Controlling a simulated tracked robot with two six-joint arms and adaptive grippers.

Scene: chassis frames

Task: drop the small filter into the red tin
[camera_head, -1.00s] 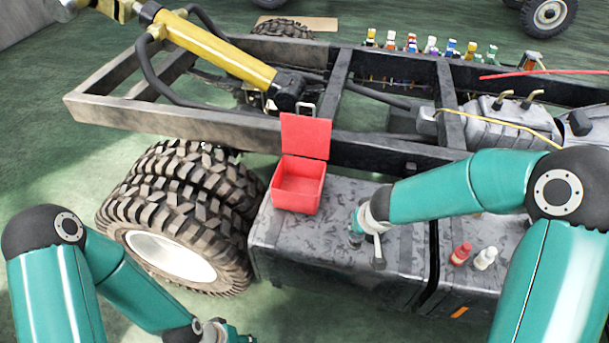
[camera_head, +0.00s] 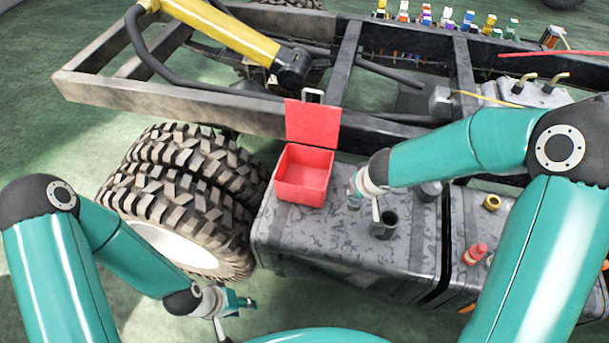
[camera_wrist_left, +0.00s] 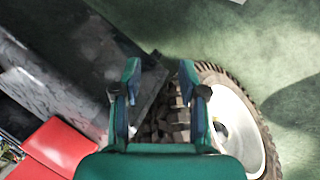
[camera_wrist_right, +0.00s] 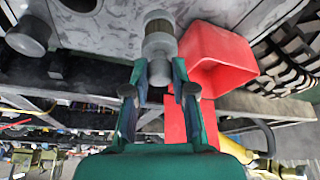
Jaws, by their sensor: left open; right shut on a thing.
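The red tin (camera_head: 302,182) stands open on the grey tank, its lid raised at the back; it also shows in the right wrist view (camera_wrist_right: 220,62). My right gripper (camera_head: 356,194) is just right of the tin. In the right wrist view its fingers (camera_wrist_right: 158,78) are shut on the small filter (camera_wrist_right: 158,42), a grey-capped cylinder with a mesh body. The filter is beside the tin in that view, not inside it. My left gripper (camera_head: 243,302) is open and empty, low in front of the tyres; its fingers also show in the left wrist view (camera_wrist_left: 160,82).
A dark open cup (camera_head: 385,224) and a grey cylinder (camera_head: 430,191) stand on the tank right of the tin. A red bottle (camera_head: 475,253) stands farther right. Large tyres (camera_head: 190,185) are left of the tank. The chassis frame (camera_head: 180,105) runs behind the tin.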

